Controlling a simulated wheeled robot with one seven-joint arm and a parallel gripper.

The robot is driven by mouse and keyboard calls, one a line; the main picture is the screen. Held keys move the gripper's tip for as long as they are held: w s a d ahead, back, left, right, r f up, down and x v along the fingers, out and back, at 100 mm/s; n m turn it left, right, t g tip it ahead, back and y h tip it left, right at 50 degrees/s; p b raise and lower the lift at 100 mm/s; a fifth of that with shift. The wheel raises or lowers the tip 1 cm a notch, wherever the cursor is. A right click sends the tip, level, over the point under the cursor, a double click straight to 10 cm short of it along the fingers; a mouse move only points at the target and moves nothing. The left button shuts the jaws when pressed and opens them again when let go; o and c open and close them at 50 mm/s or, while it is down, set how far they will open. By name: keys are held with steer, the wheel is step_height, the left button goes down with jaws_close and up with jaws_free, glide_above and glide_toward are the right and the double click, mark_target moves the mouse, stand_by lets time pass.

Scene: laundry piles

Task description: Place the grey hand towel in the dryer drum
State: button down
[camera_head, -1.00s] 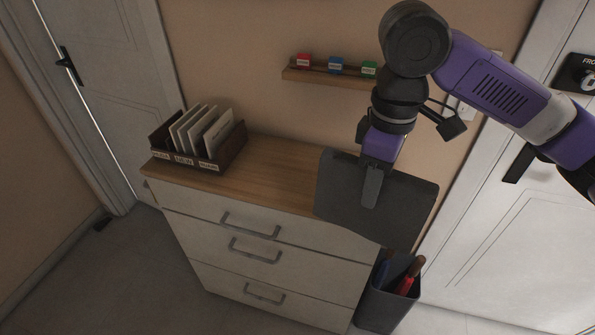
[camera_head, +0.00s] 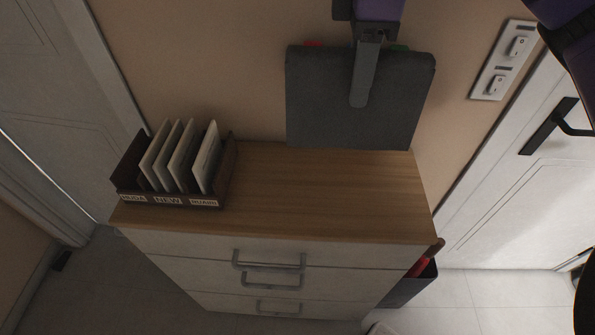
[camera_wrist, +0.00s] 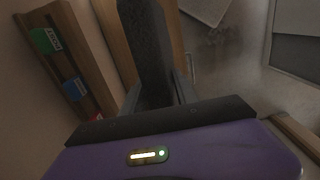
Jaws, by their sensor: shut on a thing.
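The grey hand towel (camera_head: 312,105) is a flat, dark grey rectangle held upright above the right part of the wooden dresser top in the head view. My gripper (camera_head: 359,98) is shut on its upper middle, with one finger lying down its near face. In the wrist view the towel (camera_wrist: 147,45) shows nearly edge-on as a dark strip between the fingers. Whether its lower edge touches the top is hard to tell. No dryer or drum can be made out in either view.
A dresser (camera_head: 330,185) with a wooden top stands below the towel. A dark box (camera_head: 170,200) of upright cards sits at its left. A dark bin (camera_head: 408,290) with red-handled items stands at its right. A white door (camera_head: 525,190) and switches (camera_head: 503,62) are at right.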

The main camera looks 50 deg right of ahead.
step_height(320, 180, down, 20)
steer(key=b, duration=0.1)
steer(key=shift+w, duration=0.4)
steer(key=shift+f, duration=0.2)
steer(key=c, duration=0.9)
jaws_free()
steer(key=shift+r, duration=0.1)
steer(key=shift+c, duration=0.2)
